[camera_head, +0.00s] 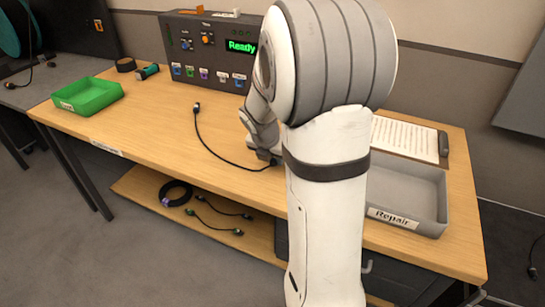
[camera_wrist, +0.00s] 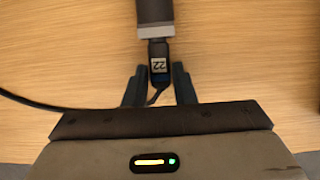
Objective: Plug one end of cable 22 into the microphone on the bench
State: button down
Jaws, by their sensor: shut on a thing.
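My gripper (camera_wrist: 159,88) is shut on a black plug labelled 22 (camera_wrist: 159,66), one end of cable 22. The plug points away from the gripper, at the grey end of a dark cylinder, the microphone (camera_wrist: 155,12), in the wrist view. Plug and grey end meet or nearly meet; I cannot tell how deep the plug sits. In the head view my gripper is low over the bench, mostly behind my arm, and the microphone is hidden. The black cable (camera_head: 212,150) runs left over the bench to its free other plug (camera_head: 196,106).
A control box reading Ready (camera_head: 205,55) stands at the back of the bench (camera_head: 140,125). A green tray (camera_head: 88,97) is at the left, a grey Repair tray (camera_head: 410,222) at the right. More cables (camera_head: 215,228) lie on the lower shelf. The bench's middle left is mostly clear.

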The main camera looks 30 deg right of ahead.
jog(key=shift+w+d+p, duration=0.2)
jog(key=shift+d+p, duration=0.05)
jog(key=shift+p, duration=0.15)
dwell(0.6)
dwell(0.4)
jog(key=c, duration=1.1)
grip_release()
jog(key=s+a+r+m+y+p, duration=0.1)
jog(key=s+a+r+m+p, duration=0.2)
jog(key=s+a+r+m, duration=0.2)
jog(key=s+a+r+m+y+p, duration=0.1)
jog(key=s+a+r+m+p, duration=0.2)
jog(key=m, duration=0.9)
jog(key=s+a+r+m+y+p, duration=0.1)
jog(key=s+a+r+m+p, duration=0.2)
jog(key=s+a+r+m, duration=0.5)
jog(key=shift+s+a+r+m+y+p, duration=0.1)
jog(key=shift+s+r, duration=0.3)
jog(key=shift+s, duration=0.4)
jog(key=shift+s+r+m+y+p, duration=0.1)
jog(key=shift+s+r, duration=0.25)
jog(key=shift+s, duration=0.4)
jog(key=shift+s+a+r+m+y+p, duration=0.1)
jog(key=shift+s+r, duration=0.3)
jog(key=shift+s, duration=0.4)
